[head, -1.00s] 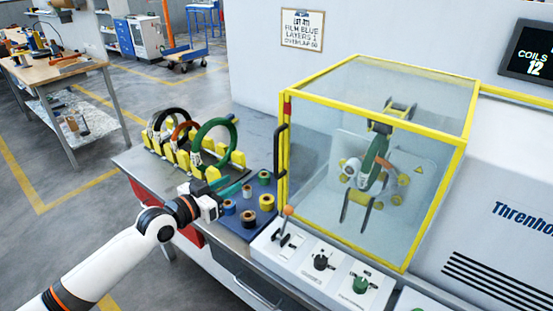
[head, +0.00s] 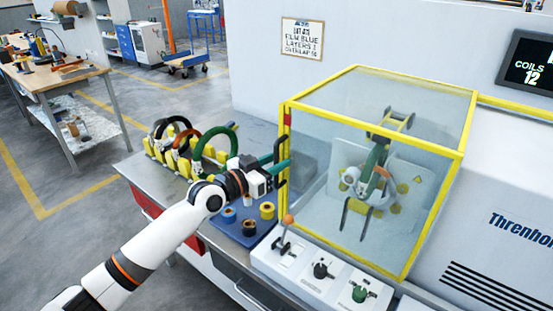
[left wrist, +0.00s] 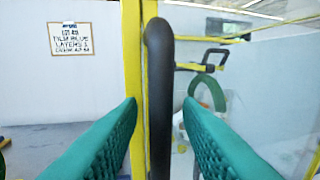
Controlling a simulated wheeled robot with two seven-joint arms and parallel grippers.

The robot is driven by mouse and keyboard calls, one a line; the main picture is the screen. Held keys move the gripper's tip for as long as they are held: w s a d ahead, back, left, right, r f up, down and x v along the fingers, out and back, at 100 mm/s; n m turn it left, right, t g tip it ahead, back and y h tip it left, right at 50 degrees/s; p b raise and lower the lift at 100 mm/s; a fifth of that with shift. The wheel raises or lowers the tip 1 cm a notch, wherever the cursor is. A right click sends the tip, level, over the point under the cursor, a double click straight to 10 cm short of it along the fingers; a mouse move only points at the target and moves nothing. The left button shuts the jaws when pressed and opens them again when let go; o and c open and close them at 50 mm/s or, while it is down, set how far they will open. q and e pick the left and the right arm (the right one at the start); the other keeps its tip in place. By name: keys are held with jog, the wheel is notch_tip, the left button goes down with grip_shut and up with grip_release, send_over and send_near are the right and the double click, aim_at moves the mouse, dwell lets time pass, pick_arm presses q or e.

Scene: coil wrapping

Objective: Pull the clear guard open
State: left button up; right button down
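The clear guard (head: 375,150) is a see-through box with a yellow frame, closed over the winding station. Its black upright handle (head: 280,172) is on the left front edge, beside a yellow post. My left gripper (head: 283,160) reaches the handle from the left, and its teal fingers partly cover it. In the left wrist view the handle (left wrist: 158,90) stands upright between the two open fingers, with a gap showing on both sides at the tips. A green coil (head: 375,160) sits inside the guard. My right gripper is not in view.
A control panel with a lever (head: 286,232) and knobs is below the guard. A blue mat (head: 233,231) with tape rolls lies under my left arm. A rack of coils (head: 190,148) stands at the left on the bench. A paper sign (head: 302,38) hangs behind.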

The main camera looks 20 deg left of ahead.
pick_arm(q)
jog(key=shift+w+d, duration=0.15)
jog(key=shift+w, duration=0.1)
grip_shut()
